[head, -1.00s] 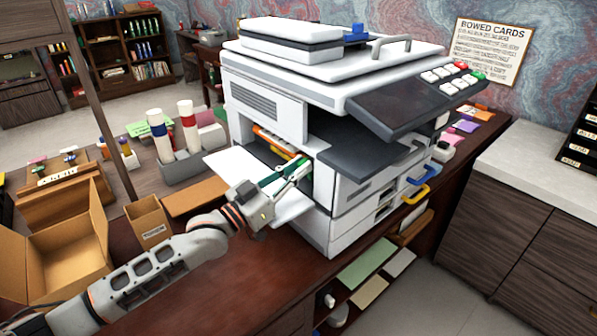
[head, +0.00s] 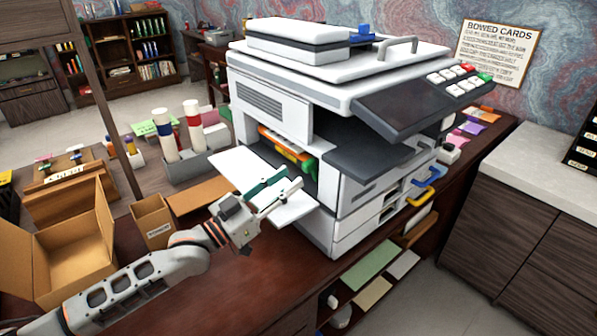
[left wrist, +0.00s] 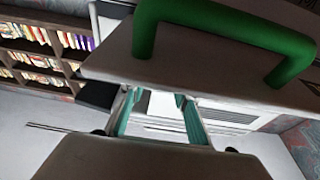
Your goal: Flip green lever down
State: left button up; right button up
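The green lever (head: 308,163) is at the near end of an orange bar inside the white printer's open side, above the fold-out tray. In the left wrist view a thick green U-shaped handle (left wrist: 225,16) looms close at the top; I cannot tell its exact distance from the fingers. My left gripper (head: 283,184) is over the white side tray, just left of and below the green lever, apart from it. Its teal-padded fingers are spread with nothing between them, as the left wrist view also shows (left wrist: 158,105). My right gripper is not in view.
The white printer (head: 265,118) stands on a dark red desk (head: 240,285). Its side tray (head: 245,165) sticks out under my gripper. An open cardboard box (head: 75,245) and a small box (head: 152,220) are to the left. Free desk lies in front of the tray.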

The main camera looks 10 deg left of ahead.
aim_at(303, 167)
pick_arm(q)
jog(key=v, duration=0.6)
jog(key=shift+s+a, duration=0.2)
jog(key=d+g, duration=0.1)
jog(key=d+g+p, duration=0.1)
jog(key=w+d+r+m, duration=0.1)
jog(key=d, duration=0.1)
jog(key=shift+g+p, duration=0.3)
jog(key=shift+g, duration=0.1)
jog(key=shift+w+d+r+y, duration=0.1)
jog(key=shift+w+r+y, duration=0.1)
jog(key=shift+w+y, duration=0.15)
jog(key=shift+w+r+n+t+y+p, duration=0.45)
jog(key=shift+w+r+y+p, duration=0.2)
jog(key=shift+w+r, duration=0.4)
jog(key=x, duration=0.7)
jog(key=shift+w+d+f, duration=0.2)
jog(key=shift+w, duration=0.15)
